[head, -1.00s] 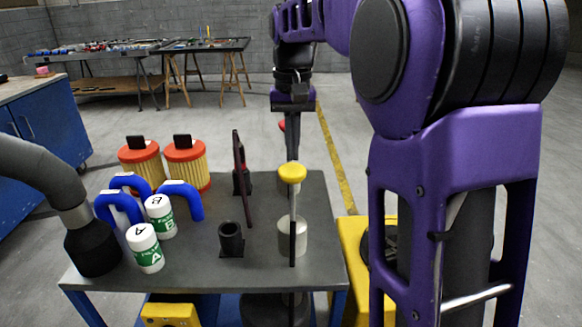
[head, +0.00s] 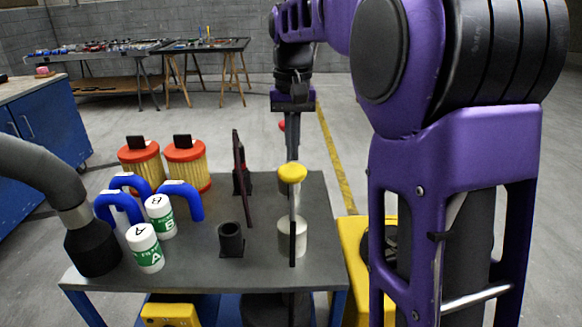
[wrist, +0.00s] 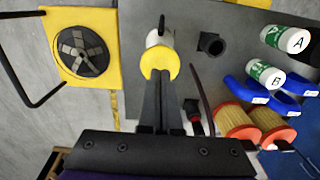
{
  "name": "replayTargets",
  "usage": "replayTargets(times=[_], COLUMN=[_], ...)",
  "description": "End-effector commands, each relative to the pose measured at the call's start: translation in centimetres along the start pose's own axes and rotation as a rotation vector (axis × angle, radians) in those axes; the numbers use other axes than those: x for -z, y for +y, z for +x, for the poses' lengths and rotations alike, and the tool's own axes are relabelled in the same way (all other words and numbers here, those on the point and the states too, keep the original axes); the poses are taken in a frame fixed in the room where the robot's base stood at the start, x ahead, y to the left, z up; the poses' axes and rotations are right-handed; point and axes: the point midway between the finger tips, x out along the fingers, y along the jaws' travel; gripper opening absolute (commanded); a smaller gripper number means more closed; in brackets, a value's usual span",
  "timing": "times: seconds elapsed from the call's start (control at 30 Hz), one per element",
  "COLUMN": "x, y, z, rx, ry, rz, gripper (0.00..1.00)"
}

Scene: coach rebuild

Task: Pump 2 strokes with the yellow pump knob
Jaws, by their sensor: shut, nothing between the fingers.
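The yellow pump knob (head: 292,173) sits on a thin rod above a pale metal cylinder (head: 292,237) at the right front of the grey table. In the wrist view the knob (wrist: 160,62) lies right at the fingertips. My gripper (wrist: 160,84) is shut and empty, its fingers overlapping the knob's near edge in that view. In the head view my gripper (head: 292,152) reaches down from behind, its tips just at or above the knob. Whether they touch it I cannot tell.
White bottles A (head: 145,247) and B (head: 160,216), blue hoses (head: 181,199), orange-capped filters (head: 186,165) and a black socket (head: 231,239) stand left on the table (head: 200,278). A dark upright plate (head: 242,175) is close left of the knob. A yellow fan unit (wrist: 82,50) stands beside the table.

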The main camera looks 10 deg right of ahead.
Motion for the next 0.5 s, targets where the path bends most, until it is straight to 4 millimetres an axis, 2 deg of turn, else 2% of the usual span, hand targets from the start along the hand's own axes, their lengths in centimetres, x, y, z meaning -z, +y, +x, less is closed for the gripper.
replayTargets(times=[0.23, 0.5], x=[0.0, 0.0], y=[0.0, 0.0], z=[0.3, 2.2], rx=[0.000, 0.000], ry=[0.000, -0.001], rz=[0.000, 0.000], gripper=[0.00, 0.00])
